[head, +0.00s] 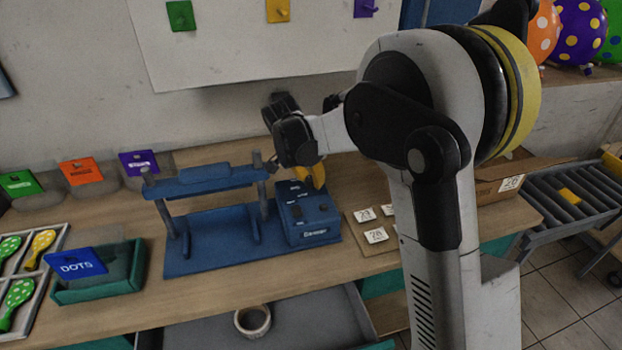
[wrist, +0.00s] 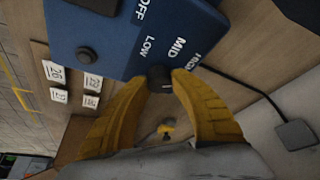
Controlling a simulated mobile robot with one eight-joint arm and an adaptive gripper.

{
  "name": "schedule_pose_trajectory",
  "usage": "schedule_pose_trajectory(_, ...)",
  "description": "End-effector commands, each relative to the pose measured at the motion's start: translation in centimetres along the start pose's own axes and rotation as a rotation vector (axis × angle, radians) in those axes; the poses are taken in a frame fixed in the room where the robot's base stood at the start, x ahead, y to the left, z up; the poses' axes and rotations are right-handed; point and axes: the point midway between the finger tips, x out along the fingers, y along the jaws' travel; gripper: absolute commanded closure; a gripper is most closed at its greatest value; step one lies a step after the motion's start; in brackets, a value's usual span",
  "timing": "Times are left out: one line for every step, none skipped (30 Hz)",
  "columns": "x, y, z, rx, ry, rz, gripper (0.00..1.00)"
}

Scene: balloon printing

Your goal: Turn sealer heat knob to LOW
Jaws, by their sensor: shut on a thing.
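The blue sealer (head: 210,243) stands on the wooden bench, with its control box (head: 309,228) at its right end. In the wrist view the control box (wrist: 125,45) fills the top and carries the white words OFF, LOW, MID and HIGH beside the black heat knob (wrist: 158,77). My gripper (wrist: 160,80) is shut on the knob, one yellow finger on each side. The knob's setting is hard to tell, as the fingers partly hide it. In the head view my gripper (head: 314,177) comes down at the back of the control box, and the knob is hidden there.
A second black knob or button (wrist: 88,57) sits on the same box. White number cards (head: 375,235) lie to the right of the sealer. A green tray (head: 98,289) with a DOTS card stands at left. A black cable (wrist: 245,87) runs behind the box to a plug.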

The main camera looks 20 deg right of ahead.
Motion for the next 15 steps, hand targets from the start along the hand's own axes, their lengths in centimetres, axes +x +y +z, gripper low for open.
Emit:
schedule_pose_trajectory(0.02, 0.01, 0.01, -0.001, 0.000, 0.000, 1.00)
schedule_pose_trajectory(0.02, 0.01, 0.00, -0.002, 0.000, -0.001, 1.00)
schedule_pose_trajectory(0.02, 0.01, 0.00, -0.005, 0.000, -0.002, 1.00)
schedule_pose_trajectory(0.01, 0.01, 0.00, -0.008, 0.000, -0.004, 1.00)
schedule_pose_trajectory(0.01, 0.02, 0.00, -0.013, 0.000, -0.006, 1.00)
schedule_pose_trajectory(0.00, 0.03, 0.00, -0.022, 0.000, -0.009, 1.00)
schedule_pose_trajectory(0.00, 0.04, 0.00, -0.029, 0.000, -0.012, 1.00)
schedule_pose_trajectory(0.00, 0.04, 0.00, -0.038, -0.001, -0.016, 1.00)
schedule_pose_trajectory(-0.01, 0.05, 0.00, -0.053, -0.001, -0.022, 1.00)
schedule_pose_trajectory(-0.01, 0.05, -0.01, -0.065, -0.001, -0.027, 1.00)
schedule_pose_trajectory(-0.01, 0.05, -0.02, -0.080, -0.001, -0.034, 1.00)
schedule_pose_trajectory(-0.01, 0.07, -0.03, -0.102, 0.000, -0.043, 1.00)
schedule_pose_trajectory(-0.01, 0.09, -0.03, -0.120, 0.000, -0.050, 1.00)
schedule_pose_trajectory(-0.02, 0.10, -0.03, -0.140, 0.000, -0.058, 1.00)
schedule_pose_trajectory(-0.04, 0.08, -0.03, -0.168, 0.000, -0.070, 1.00)
